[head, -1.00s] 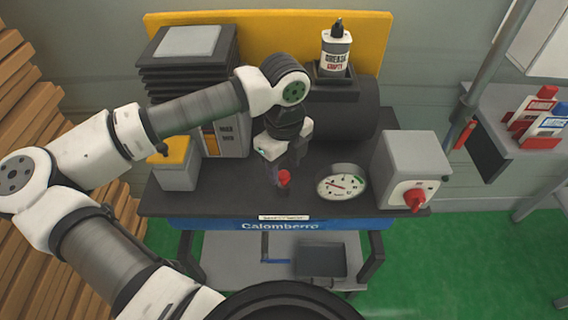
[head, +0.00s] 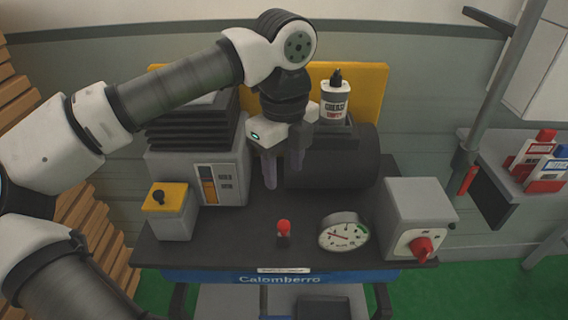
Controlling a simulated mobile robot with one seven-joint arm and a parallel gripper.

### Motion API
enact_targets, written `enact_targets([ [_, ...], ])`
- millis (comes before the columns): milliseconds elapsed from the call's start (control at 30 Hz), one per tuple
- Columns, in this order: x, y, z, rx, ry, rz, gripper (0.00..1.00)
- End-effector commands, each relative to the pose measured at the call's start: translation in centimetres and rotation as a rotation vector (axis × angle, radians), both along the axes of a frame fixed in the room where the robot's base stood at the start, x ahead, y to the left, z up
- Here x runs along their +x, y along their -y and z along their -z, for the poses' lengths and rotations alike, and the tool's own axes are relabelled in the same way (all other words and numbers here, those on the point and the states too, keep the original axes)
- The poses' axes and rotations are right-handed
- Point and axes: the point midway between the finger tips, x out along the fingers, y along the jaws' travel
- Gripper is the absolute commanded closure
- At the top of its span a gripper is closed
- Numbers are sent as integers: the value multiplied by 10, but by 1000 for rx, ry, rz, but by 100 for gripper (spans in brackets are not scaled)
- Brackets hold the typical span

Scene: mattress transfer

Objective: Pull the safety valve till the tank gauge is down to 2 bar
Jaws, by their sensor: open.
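The safety valve (head: 284,228) is a small red knob on a dark stem, upright near the front of the black bench top. The tank gauge (head: 344,232) is a round white dial with a green arc and a red needle, just right of the valve; its numbers are too small to read. My gripper (head: 283,180) points down above and behind the valve, open and empty, with clear space between its fingers and the knob. The dark tank (head: 345,165) lies behind the gauge, partly hidden by my gripper.
A grey box with a red rotary knob (head: 421,247) stands at the right. A yellow-topped box (head: 170,205) and a finned machine (head: 220,155) stand at the left. A grease bottle (head: 335,102) sits above the tank. The bench top between valve and yellow-topped box is clear.

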Motion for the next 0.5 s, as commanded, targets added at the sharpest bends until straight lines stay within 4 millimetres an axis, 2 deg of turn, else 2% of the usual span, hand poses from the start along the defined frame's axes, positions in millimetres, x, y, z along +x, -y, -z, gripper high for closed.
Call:
enact_targets([
  [167, 0, 0, -9, 1, 0, 0, 54],
  [500, 0, 0, -9, 0, 0, 0, 54],
])
